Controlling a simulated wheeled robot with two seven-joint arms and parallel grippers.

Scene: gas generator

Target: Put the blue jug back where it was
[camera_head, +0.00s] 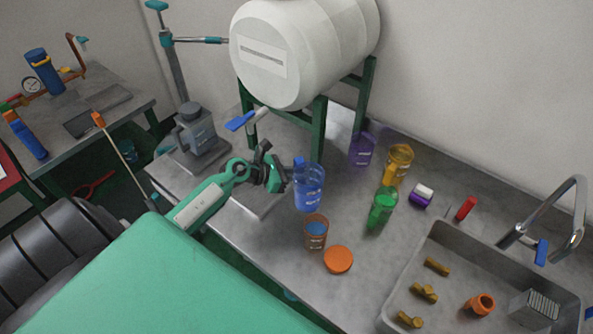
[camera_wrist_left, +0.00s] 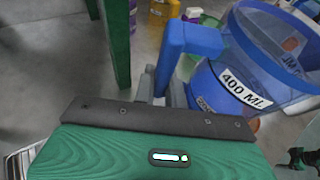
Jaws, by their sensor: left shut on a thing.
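The blue jug (camera_head: 311,192) is clear blue, with a solid blue handle and a "400 ML" label, and looks upright. It also fills the upper right of the left wrist view (camera_wrist_left: 262,85). My left gripper (camera_head: 279,177) comes from the left and is shut on the jug's handle, between its grey fingers (camera_wrist_left: 165,92) in the left wrist view. I cannot tell whether the jug's base touches the counter (camera_head: 262,224). My right gripper is in neither view.
An orange cup with blue contents (camera_head: 316,240) and an orange lid (camera_head: 338,259) stand just in front. Purple (camera_head: 363,148), yellow (camera_head: 398,164) and green (camera_head: 381,208) vessels stand to the right. A white tank (camera_head: 290,55) on a green frame is behind. A sink (camera_head: 440,300) is at right.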

